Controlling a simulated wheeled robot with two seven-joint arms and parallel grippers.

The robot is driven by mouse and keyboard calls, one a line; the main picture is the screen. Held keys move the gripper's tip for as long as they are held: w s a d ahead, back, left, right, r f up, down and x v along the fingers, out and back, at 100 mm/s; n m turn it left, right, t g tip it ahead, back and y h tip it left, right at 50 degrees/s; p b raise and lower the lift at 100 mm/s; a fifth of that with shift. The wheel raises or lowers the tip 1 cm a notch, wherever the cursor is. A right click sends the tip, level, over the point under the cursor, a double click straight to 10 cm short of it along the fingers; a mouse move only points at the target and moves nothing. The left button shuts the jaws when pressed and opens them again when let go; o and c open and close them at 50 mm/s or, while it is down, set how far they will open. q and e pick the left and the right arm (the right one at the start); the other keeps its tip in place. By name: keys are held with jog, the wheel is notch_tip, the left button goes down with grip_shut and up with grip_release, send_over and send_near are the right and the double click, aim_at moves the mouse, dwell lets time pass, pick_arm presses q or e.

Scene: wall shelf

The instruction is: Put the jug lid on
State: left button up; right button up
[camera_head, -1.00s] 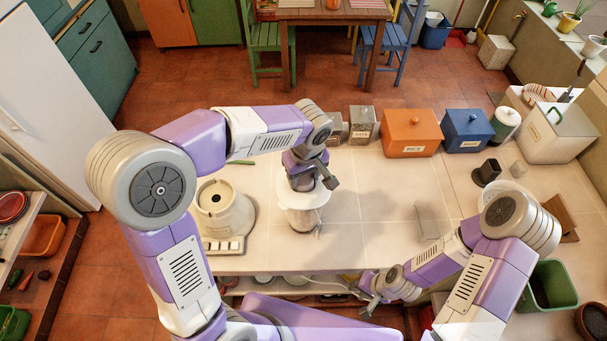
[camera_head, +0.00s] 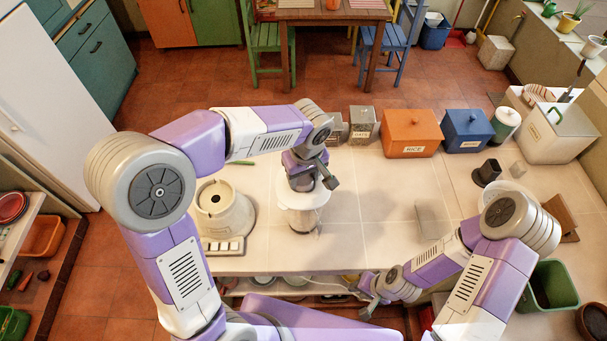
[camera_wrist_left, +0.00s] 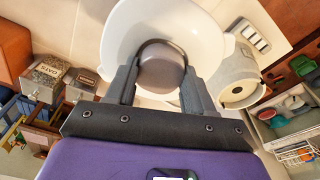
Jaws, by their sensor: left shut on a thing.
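The white round lid (camera_wrist_left: 205,40) with its dark grey knob (camera_wrist_left: 162,70) fills the upper middle of the left wrist view. My left gripper (camera_wrist_left: 160,85) is shut on the knob, one finger on each side. In the head view my left gripper (camera_head: 309,182) points down over the lid (camera_head: 293,197). The pale jug (camera_head: 303,219) is directly under it on the counter, largely hidden by lid and gripper. I cannot tell whether the lid is fully seated on the rim. My right gripper (camera_head: 363,298) is low at the counter's front edge, empty, its fingers apart.
A cream appliance (camera_head: 222,210) stands left of the jug. Grey tins (camera_head: 362,125), an orange rice box (camera_head: 411,133) and a blue box (camera_head: 466,131) line the back. A dark holder (camera_head: 487,172) stands at right. The counter (camera_head: 385,195) right of the jug is mostly clear.

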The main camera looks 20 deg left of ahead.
pick_arm(q)
jog(key=shift+f+b, duration=0.35)
dwell(0.4)
jog(key=o, duration=1.2)
jog(key=shift+c, duration=0.2)
jog(key=r, duration=0.7)
jog(key=shift+s+d+r, duration=0.3)
jog(key=shift+s, duration=0.05)
